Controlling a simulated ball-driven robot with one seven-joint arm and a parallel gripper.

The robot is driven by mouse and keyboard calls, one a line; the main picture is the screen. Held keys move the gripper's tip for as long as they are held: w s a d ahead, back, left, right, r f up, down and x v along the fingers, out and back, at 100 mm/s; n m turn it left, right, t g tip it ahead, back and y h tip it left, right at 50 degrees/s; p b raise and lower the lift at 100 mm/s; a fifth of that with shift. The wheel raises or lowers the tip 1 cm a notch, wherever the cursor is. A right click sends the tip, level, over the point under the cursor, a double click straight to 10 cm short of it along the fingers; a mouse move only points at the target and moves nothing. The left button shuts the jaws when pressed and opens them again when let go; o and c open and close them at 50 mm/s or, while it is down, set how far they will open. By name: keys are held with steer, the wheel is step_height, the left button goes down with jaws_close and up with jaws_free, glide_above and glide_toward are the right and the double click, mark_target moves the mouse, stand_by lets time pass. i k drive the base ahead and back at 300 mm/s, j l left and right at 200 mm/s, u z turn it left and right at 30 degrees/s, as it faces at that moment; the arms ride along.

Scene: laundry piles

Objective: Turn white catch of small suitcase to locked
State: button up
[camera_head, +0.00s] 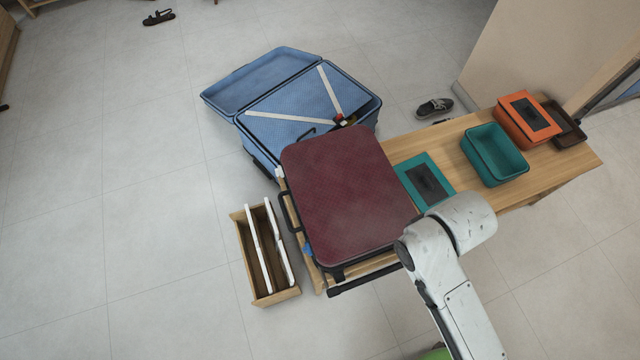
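A maroon suitcase (345,190) lies flat and closed on a wooden bench, with a black handle (290,212) on its left side. It is the smaller of the two suitcases in view. My gripper does not show.
A large blue suitcase (262,85) lies open on the floor behind. A wooden drawer box (240,240) with white dividers stands left. A teal lid (408,168), teal box (480,150), orange box (510,120) and dark tray (572,140) rest on the bench (560,172).

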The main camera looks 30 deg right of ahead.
mark_target(279, 171)
steer(key=k+j+z, duration=0.1)
steer(key=j, duration=0.25)
steer(key=k+j+z, duration=0.1)
steer(key=j, duration=0.25)
steer(key=k+j+z, duration=0.1)
steer(key=j, duration=0.25)
steer(key=k, duration=0.3)
steer(key=i+j+u, duration=0.15)
steer(key=i+j, duration=0.15)
steer(key=i, duration=0.15)
steer(key=i+j+u, duration=0.15)
steer(key=i, duration=0.3)
steer(key=i+j+u, duration=0.15)
steer(key=i+j, duration=0.15)
steer(key=i, duration=0.15)
steer(key=i+j+u, duration=0.1)
steer(key=i, duration=0.35)
